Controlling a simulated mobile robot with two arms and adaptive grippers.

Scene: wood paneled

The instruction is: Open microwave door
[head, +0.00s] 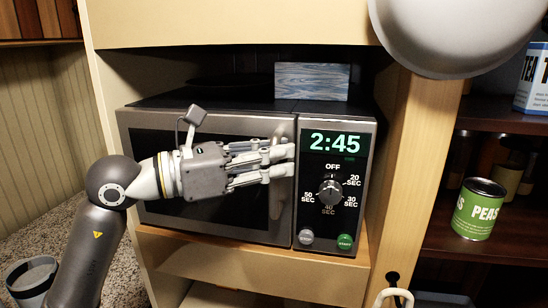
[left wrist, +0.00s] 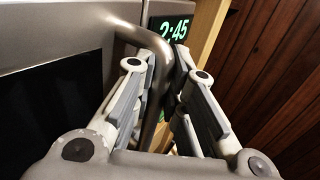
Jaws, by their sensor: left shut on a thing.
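The microwave (head: 335,225) stands in a wooden cabinet niche, with a dark-windowed door (head: 225,222) on the left and a control panel on the right reading 2:45. The door looks closed, about flush with the panel. My left gripper (head: 283,160) reaches across the door from the left, with its fingers at the door's right edge. In the left wrist view, the curved metal door handle (left wrist: 157,52) passes between the fingers of the left gripper (left wrist: 163,90), which are shut on it. The fingers hide part of the handle in the head view. My right gripper is not in view.
A blue patterned block (head: 312,80) lies on top of the microwave. A green peas can (head: 479,209) stands on the right shelf, beyond a wooden post (head: 420,150). A pale rounded object (head: 460,35) hangs at the upper right. A speckled counter (head: 125,265) lies at lower left.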

